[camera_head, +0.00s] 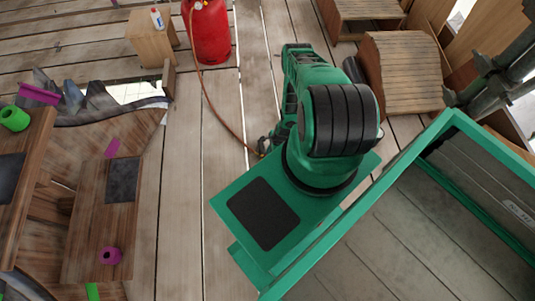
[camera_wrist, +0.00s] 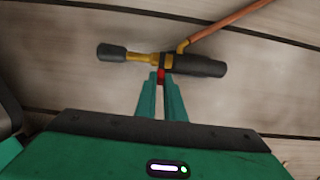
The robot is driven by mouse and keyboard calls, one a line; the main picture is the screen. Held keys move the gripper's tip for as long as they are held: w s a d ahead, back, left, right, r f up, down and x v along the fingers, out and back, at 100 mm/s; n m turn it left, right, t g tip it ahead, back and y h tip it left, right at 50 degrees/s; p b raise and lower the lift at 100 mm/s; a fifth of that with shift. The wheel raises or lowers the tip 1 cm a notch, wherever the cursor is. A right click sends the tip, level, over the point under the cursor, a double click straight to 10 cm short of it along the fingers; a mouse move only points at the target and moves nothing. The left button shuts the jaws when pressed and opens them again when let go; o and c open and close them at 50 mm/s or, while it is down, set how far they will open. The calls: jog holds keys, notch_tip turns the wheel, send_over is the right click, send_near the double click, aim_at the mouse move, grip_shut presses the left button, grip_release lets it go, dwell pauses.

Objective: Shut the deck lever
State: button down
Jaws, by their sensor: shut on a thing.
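A gas torch with a dark handle (camera_wrist: 199,66), a brass neck (camera_wrist: 142,57) and a dark nozzle (camera_wrist: 111,51) lies across the upper wrist view on the plank deck. A small red lever (camera_wrist: 161,75) sticks out from its middle, towards my gripper (camera_wrist: 162,88). The two green fingers are shut on this lever, with their tips close to the torch body. The fingertips hide part of the lever, so its exact angle cannot be told. In the head view my green arm hides the fingers and most of the torch.
An orange hose (camera_head: 215,95) runs from a red gas cylinder (camera_head: 208,35) to the torch. A wooden block (camera_head: 152,38) stands left of the cylinder. Wooden benches (camera_head: 103,215) lie at left, a curved slatted wooden piece (camera_head: 405,75) at upper right. Bare planks (camera_head: 180,220) lie between.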

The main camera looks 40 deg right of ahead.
jog(key=shift+d, duration=0.1)
dwell(0.5)
jog(key=c, duration=1.8)
grip_release()
jog(key=shift+c, duration=0.2)
jog(key=v, duration=1)
jog(key=shift+s+d+r, duration=0.2)
jog(key=shift+s+r, duration=0.05)
jog(key=shift+w, duration=0.1)
